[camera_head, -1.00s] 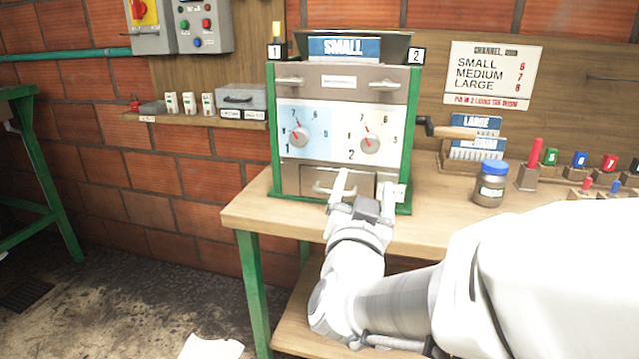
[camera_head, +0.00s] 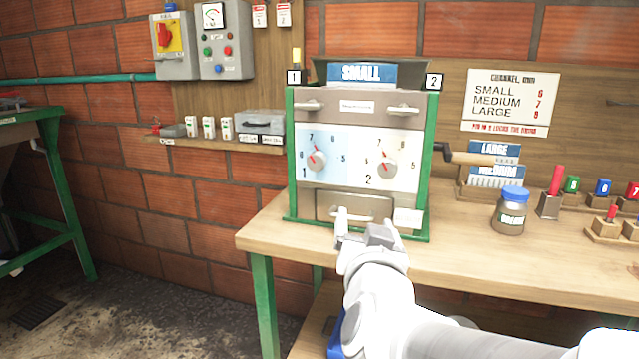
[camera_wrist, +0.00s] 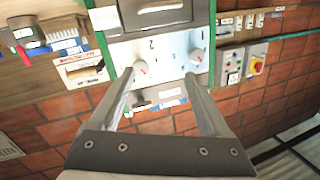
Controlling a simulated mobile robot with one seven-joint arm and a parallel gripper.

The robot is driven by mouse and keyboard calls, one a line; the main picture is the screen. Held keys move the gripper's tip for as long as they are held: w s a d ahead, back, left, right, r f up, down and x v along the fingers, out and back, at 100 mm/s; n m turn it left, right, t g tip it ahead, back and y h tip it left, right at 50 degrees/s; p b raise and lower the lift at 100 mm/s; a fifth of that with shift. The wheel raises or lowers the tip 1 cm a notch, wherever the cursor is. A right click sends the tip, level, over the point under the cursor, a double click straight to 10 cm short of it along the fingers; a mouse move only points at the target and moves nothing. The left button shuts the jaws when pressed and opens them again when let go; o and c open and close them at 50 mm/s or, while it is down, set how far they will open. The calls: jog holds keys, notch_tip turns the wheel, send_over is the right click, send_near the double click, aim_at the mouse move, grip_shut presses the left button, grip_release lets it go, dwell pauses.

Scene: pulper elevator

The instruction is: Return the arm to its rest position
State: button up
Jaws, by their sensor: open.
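My gripper (camera_head: 364,222) is in front of the lower drawer of the pulper machine (camera_head: 325,101), near the table's front edge. Its two fingers are apart with nothing seen between them. In the wrist view my gripper (camera_wrist: 160,88) is also open and empty, and the machine (camera_wrist: 165,55) appears upside down beyond the fingertips. Whether a finger touches the drawer handle (camera_head: 362,212) cannot be told. My arm extends from the lower right of the head view up to the machine.
The wooden table (camera_head: 270,235) holds the machine, a blue-lidded jar (camera_head: 510,212), a rack of LARGE and MEDIUM plates (camera_head: 495,175) and several coloured pegs at right. A crank handle (camera_head: 480,158) juts from the machine's right side. A shelf (camera_head: 215,144) and control boxes (camera_head: 225,40) are at left.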

jog(key=s+d+f+n+g+y+p, duration=0.1)
jog(key=s+d+f+n+g, duration=0.2)
jog(key=s+g, duration=0.5)
jog(key=s+d+f+n+g+p, duration=0.1)
jog(key=s+d+f+g, duration=0.35)
jog(key=s, duration=0.65)
notch_tip(320, 180, up, 24)
jog(key=p, duration=2.4)
jog(key=shift+a+f+t, duration=0.25)
jog(key=shift+a+t, duration=0.1)
jog(key=shift+a, duration=0.1)
